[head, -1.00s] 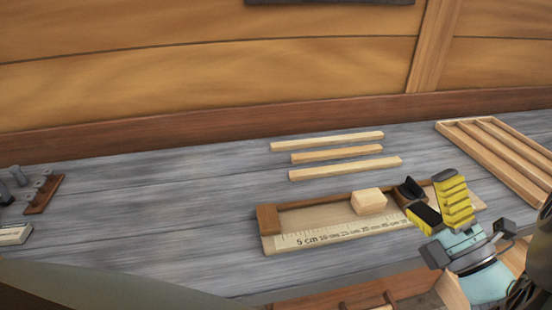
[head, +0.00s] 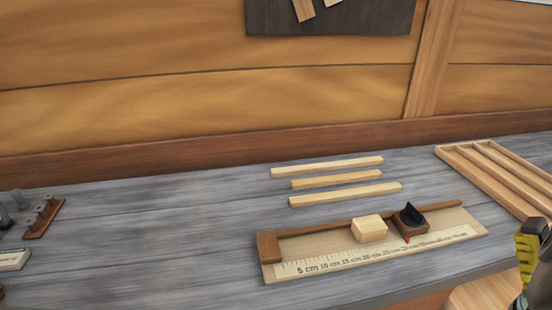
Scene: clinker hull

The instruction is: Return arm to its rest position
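My gripper (head: 530,258) is at the far right edge of the head view, off the bench's front right. Only a yellow finger part and a bit of dark linkage show. The rest is cut off by the frame, so its opening and anything in it cannot be seen. The measuring board (head: 340,276) lies on the bench to its left, with a scale along its front edge and a brown end block (head: 268,246). A pale wooden block (head: 370,229) and a brown slider with a black knob (head: 411,223) sit on the board.
Three pale wooden strips (head: 345,194) lie behind the board on the grey bench (head: 150,240). A slatted wooden rack (head: 500,176) lies at the right. A peg holder (head: 44,218) stands at the far left. A dark panel (head: 335,18) hangs on the wall. The bench's left middle is clear.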

